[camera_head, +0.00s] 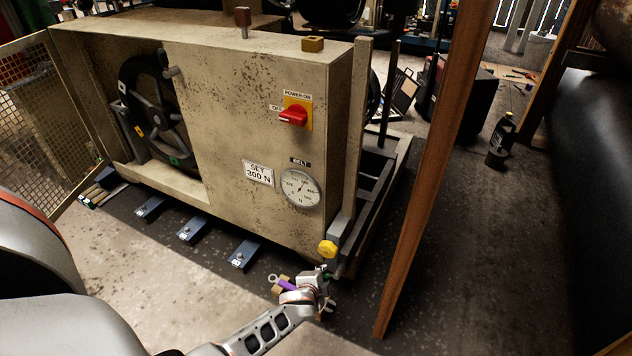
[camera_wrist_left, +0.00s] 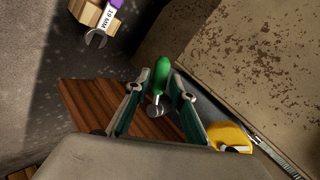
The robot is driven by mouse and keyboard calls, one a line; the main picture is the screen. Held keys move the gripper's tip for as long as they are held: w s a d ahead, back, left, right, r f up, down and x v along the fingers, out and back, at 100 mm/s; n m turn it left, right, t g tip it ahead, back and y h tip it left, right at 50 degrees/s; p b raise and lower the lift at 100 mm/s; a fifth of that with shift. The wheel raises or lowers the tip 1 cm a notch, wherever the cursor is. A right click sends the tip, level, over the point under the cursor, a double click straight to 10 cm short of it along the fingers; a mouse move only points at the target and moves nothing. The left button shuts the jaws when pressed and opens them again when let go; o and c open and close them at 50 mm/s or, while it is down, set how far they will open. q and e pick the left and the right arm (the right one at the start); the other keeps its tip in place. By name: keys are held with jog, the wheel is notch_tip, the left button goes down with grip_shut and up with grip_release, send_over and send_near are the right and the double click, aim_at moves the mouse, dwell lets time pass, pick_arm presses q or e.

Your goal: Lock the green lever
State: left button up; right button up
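The green lever (camera_wrist_left: 161,75) has a rounded green grip on a metal stem. In the left wrist view it stands between the two fingers of my left gripper (camera_wrist_left: 159,82). The fingers are apart, with a gap showing on each side of the lever. In the head view my left gripper (camera_head: 326,284) is low at the machine's front right corner, below the yellow knob (camera_head: 327,249). Only a small bit of the green lever (camera_head: 327,274) shows there, mostly hidden by the gripper. My right gripper is in neither view.
The yellow knob (camera_wrist_left: 229,138) is close to the right finger. A purple-handled wrench (camera_head: 287,286) lies on wooden blocks beside the gripper. A wooden post (camera_head: 437,170) stands to the right. The beige machine housing (camera_head: 235,110) carries a red switch (camera_head: 293,115) and a gauge (camera_head: 300,188).

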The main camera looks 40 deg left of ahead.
pick_arm(q)
jog(key=v, duration=1)
jog(key=shift+s, duration=0.15)
jog(key=shift+r, duration=0.1)
